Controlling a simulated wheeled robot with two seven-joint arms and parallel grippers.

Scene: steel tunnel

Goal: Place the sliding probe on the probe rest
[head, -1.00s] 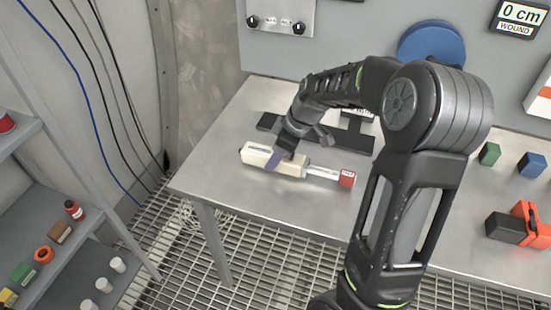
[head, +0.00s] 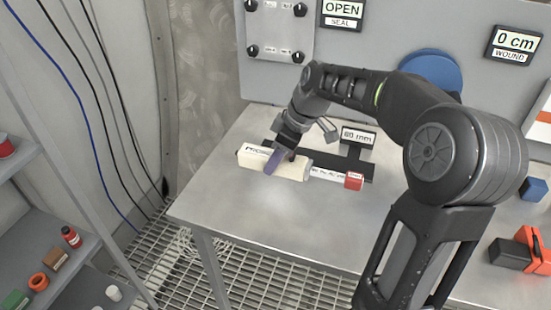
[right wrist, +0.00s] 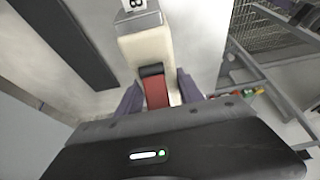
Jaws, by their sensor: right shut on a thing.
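The sliding probe (head: 286,169) is a cream block with a printed label on its left part, a white marked slide and a red end block (head: 354,181) at right. My right gripper (head: 279,160) is shut on its cream body, with purple fingertips on either side. In the right wrist view the cream body (right wrist: 141,53) lies between the fingers. A dark flat bar (head: 362,168), apparently the probe rest, lies just behind the probe and is partly hidden by it and my arm. The probe appears raised, but its height is unclear. My left gripper is not in view.
A small "80 mm" sign (head: 359,137) stands behind the bar. The steel table (head: 240,208) is clear in front of the probe. A blue block (head: 533,189) and an orange and black tool (head: 525,250) lie at right. Shelves (head: 50,235) stand at left.

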